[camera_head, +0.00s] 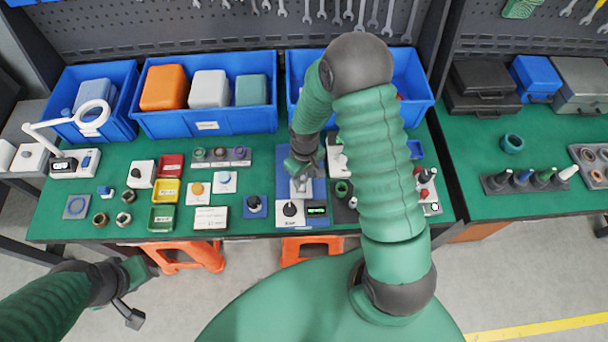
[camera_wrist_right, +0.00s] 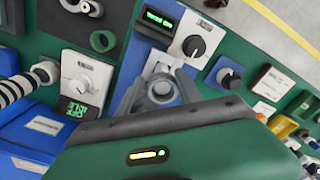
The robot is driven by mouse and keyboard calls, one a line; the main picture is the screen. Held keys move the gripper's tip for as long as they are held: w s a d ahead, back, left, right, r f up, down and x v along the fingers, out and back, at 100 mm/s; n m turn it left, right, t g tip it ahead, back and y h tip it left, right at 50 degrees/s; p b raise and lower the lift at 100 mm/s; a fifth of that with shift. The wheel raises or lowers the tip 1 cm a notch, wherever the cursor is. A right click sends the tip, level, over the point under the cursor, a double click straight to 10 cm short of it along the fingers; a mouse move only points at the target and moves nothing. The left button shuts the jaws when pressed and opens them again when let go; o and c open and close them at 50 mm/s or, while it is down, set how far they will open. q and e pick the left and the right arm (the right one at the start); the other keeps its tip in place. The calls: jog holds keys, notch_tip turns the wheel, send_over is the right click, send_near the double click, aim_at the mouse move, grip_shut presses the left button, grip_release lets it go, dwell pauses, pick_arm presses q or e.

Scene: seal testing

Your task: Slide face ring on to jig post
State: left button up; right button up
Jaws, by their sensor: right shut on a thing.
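My right gripper (camera_head: 299,179) reaches down over the blue-based jig station in the head view. In the right wrist view my right gripper (camera_wrist_right: 157,98) is shut on a small grey ring (camera_wrist_right: 161,89), which I take as the face ring. The ring sits over or very near the pale jig fixture (camera_wrist_right: 166,65) on a blue base. The jig post itself is hidden or too small to make out, so I cannot tell whether the ring is around it. My left gripper (camera_head: 140,274) hangs off the table's front edge at lower left; its jaws are not clear.
A dial box (camera_head: 290,209) and a green-lit display (camera_head: 317,210) stand just in front of the jig. Coloured trays (camera_head: 164,191) and small boxes lie to the left. Blue bins (camera_head: 207,125) line the back. A green ring (camera_head: 342,188) lies right of the jig.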

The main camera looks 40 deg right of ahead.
jog(key=shift+d+f, duration=0.1)
jog(key=shift+f, duration=0.1)
jog(key=o, duration=1.5)
jog(key=shift+c, duration=0.2)
notch_tip(320, 180, up, 7)
jog(key=p, duration=0.6)
